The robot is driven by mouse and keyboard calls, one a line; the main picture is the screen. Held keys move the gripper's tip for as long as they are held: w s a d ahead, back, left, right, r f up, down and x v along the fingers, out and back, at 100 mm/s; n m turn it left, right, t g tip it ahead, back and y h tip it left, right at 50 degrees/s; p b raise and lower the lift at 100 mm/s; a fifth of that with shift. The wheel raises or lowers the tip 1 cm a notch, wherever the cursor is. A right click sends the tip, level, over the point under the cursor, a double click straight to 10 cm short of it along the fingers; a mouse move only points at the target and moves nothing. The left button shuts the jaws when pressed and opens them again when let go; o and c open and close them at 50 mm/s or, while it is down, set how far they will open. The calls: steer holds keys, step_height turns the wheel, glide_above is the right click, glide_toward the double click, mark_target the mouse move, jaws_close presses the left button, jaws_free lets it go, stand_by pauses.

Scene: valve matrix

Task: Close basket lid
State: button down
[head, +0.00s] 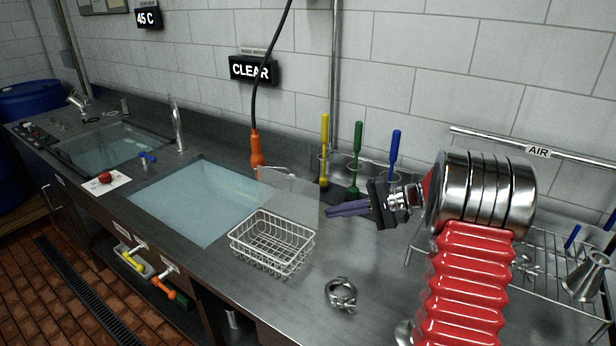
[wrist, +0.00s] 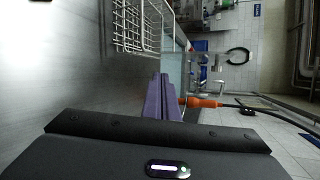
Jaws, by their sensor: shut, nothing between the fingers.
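A white wire basket (head: 272,245) stands on the steel counter, right of the water-filled sink. Its lid (head: 290,195) appears as a see-through panel standing raised at the basket's back side, so the basket top is open. My gripper (head: 328,211) has purple fingers that are shut and empty. In the head view they point left, with their tips just right of the lid's edge; I cannot tell whether they touch it. In the wrist view the shut fingers (wrist: 160,80) lie beside and below the basket wires (wrist: 140,25).
A metal fitting (head: 341,294) lies on the counter in front of my arm. Upright yellow (head: 324,150), green (head: 355,160) and blue (head: 393,158) brushes stand behind the gripper. An orange-handled hose (head: 257,150) hangs behind the lid. A wire rack (head: 550,270) is at right.

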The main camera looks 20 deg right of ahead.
mark_target(290, 195)
steer(key=w+d+r+n+t+y, duration=0.1)
steer(key=w+d+r+t+y, duration=0.1)
steer(key=r, duration=0.5)
steer(key=w+d+t, duration=0.1)
steer(key=w+d, duration=0.1)
steer(key=d, duration=0.1)
steer(key=shift+w+r+n+t+y, duration=0.15)
steer(key=shift+r+n+t+y, duration=0.05)
steer(key=shift+n+t+y, duration=0.1)
steer(key=w+a, duration=0.4)
steer(key=a, duration=0.6)
steer(key=shift+a+r, duration=0.15)
steer(key=shift+a, duration=0.2)
